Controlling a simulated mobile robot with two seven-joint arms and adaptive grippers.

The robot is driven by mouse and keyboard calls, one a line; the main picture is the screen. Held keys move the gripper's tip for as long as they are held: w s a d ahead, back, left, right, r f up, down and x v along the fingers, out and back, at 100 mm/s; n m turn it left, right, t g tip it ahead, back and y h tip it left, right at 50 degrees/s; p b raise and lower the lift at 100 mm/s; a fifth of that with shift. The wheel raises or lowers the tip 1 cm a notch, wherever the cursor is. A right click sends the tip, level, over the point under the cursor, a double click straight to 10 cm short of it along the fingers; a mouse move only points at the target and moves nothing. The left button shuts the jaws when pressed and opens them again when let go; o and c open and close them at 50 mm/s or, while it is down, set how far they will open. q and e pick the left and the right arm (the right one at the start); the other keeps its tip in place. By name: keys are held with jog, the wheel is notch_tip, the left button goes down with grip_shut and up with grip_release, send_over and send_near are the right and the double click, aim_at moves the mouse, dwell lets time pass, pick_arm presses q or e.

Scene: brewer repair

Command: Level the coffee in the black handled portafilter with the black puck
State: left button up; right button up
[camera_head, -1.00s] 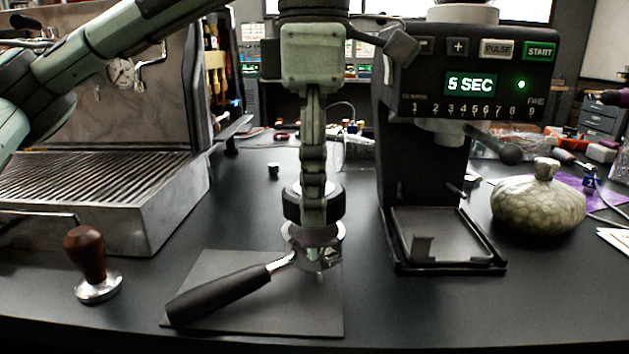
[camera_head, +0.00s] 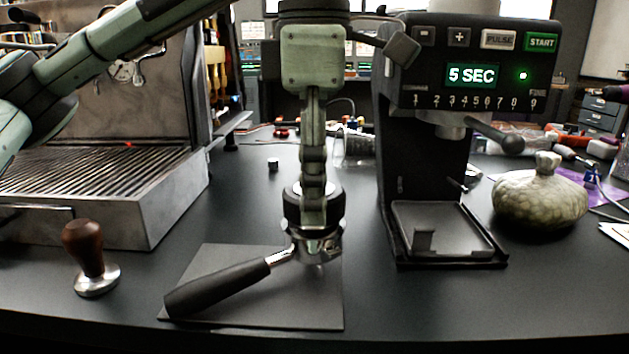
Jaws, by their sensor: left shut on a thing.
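The black handled portafilter (camera_head: 222,285) rests on a dark square mat (camera_head: 310,312) near the front of the counter. Its handle points to the lower left and its metal basket sits under my left gripper. The black puck (camera_head: 293,206) is in my left gripper (camera_head: 314,215), which points straight down and is shut on it. The puck sits on or just above the basket rim; I cannot tell whether it touches. The coffee in the basket is hidden. My right gripper is not in view.
A wooden-handled tamper (camera_head: 88,258) stands left of the mat. The espresso machine (camera_head: 100,190) is at the left and the black grinder (camera_head: 465,80) at the right. A stone-like round jar (camera_head: 540,205) stands farther right. The counter front is clear.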

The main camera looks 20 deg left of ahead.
pick_arm(q)
jog(key=shift+f+b, duration=0.5)
jog(key=shift+f, duration=0.2)
dwell(0.5)
jog(key=n, duration=0.3)
jog(key=shift+b, duration=0.3)
jog(key=shift+d+r+n, duration=0.1)
jog(key=shift+r+n, duration=0.05)
jog(key=shift+n, duration=1.95)
